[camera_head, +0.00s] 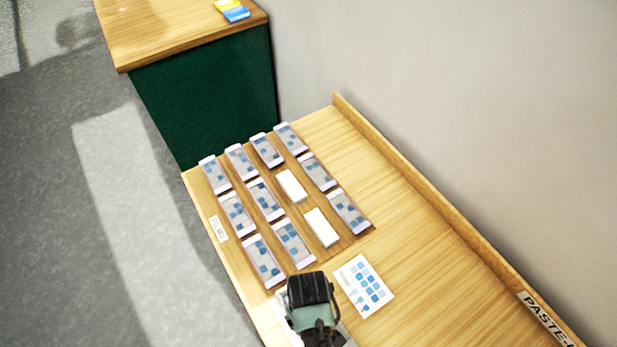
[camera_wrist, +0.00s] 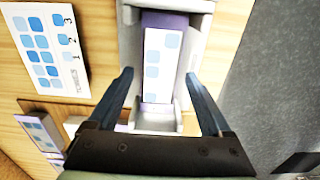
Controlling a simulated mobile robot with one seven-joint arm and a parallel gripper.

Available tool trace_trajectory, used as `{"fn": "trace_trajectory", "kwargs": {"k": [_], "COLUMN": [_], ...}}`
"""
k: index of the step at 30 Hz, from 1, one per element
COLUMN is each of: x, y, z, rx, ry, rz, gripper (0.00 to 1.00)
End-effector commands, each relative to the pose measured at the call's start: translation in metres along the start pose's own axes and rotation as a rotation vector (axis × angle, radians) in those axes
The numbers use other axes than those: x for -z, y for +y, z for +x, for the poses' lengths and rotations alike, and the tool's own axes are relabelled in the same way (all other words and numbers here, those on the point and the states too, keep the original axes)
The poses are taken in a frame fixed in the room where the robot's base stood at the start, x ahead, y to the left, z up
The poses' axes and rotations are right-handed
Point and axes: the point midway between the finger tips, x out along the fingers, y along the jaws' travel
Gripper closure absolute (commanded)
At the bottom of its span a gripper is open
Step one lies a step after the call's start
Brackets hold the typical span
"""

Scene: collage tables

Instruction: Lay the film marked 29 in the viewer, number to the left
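A film strip (camera_wrist: 163,62) with pale blue squares and a purple end lies in the grey, walled viewer (camera_wrist: 204,30) in the wrist view. Its purple end is at the top of that view, and no number can be read on it. My gripper (camera_wrist: 159,74) is open, its two dark fingers on either side of the strip, apart from it. In the head view my gripper hides most of the viewer (camera_head: 281,322) near the table's front edge. Several other films (camera_head: 263,262) lie in rows on the table, their marks too small to read.
Two white blocks (camera_head: 291,186) stand among the film rows. A printed card (camera_head: 363,286) with blue squares lies beside the viewer. A raised ledge (camera_head: 430,212) runs along the wall side. The right part of the table (camera_head: 420,270) is clear. A green-sided counter (camera_head: 215,90) stands behind.

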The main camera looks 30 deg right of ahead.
Motion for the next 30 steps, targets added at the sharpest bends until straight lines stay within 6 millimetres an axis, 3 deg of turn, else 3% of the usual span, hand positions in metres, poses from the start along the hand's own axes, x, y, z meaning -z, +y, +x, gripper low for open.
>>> {"fn": "trace_trajectory", "kwargs": {"k": [2, 14, 20, 30], "x": [0.000, 0.001, 0.001, 0.001], "y": [0.000, 0.000, 0.000, 0.000], "z": [0.000, -0.006, -0.037, -0.106], "rx": [0.000, -0.001, -0.002, -0.002], "ry": [0.000, 0.002, 0.005, 0.004], "rz": [0.000, 0.000, -0.001, -0.001], "gripper": [0.01, 0.01, 0.01, 0.01]}}
